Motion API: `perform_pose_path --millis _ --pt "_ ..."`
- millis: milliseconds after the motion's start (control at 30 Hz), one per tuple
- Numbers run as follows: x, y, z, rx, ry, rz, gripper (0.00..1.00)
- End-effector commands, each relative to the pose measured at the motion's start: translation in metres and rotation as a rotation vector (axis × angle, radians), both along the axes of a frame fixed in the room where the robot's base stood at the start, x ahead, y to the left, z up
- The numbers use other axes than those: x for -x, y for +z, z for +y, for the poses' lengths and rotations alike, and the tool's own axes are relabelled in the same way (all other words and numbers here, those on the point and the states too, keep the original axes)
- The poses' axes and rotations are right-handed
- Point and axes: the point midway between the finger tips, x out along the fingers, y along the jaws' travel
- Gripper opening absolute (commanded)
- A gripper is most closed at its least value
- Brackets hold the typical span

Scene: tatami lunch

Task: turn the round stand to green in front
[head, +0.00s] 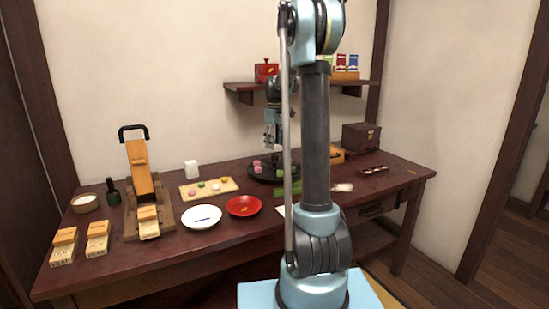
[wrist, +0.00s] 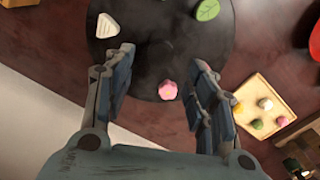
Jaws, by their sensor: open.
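The round stand (head: 262,176) is a dark disc toward the back of the table, partly hidden behind my arm in the head view. In the wrist view the stand (wrist: 160,35) carries a white triangular piece (wrist: 106,26), a green leaf-shaped piece (wrist: 208,10) and a pink flower-shaped piece (wrist: 167,91). In the head view pink pieces (head: 257,165) show on its left side. My gripper (head: 272,147) is above the stand, pointing down. In the wrist view my gripper (wrist: 165,75) is open, with the pink piece between its fingers in the picture. I cannot tell whether it touches anything.
A board with small sweets (head: 225,184), a white plate (head: 202,225) and a red plate (head: 258,206) lie left of and in front of the stand. A dark box (head: 361,137) stands behind right. A wall shelf (head: 240,86) is above the back of the table.

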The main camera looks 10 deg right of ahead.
Motion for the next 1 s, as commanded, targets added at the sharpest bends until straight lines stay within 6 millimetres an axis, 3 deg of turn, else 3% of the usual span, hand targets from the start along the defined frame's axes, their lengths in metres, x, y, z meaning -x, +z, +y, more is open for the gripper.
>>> perform_pose_path --millis 200,400,833,1000 --pt "0.000 -0.037 0.000 0.000 0.000 0.000 0.51" --pt "0.000 -0.059 0.000 0.000 0.000 0.000 0.51" --pt "0.000 -0.067 -0.001 0.000 0.000 0.000 0.51" --pt "0.000 -0.066 -0.001 0.000 0.000 0.000 0.13"
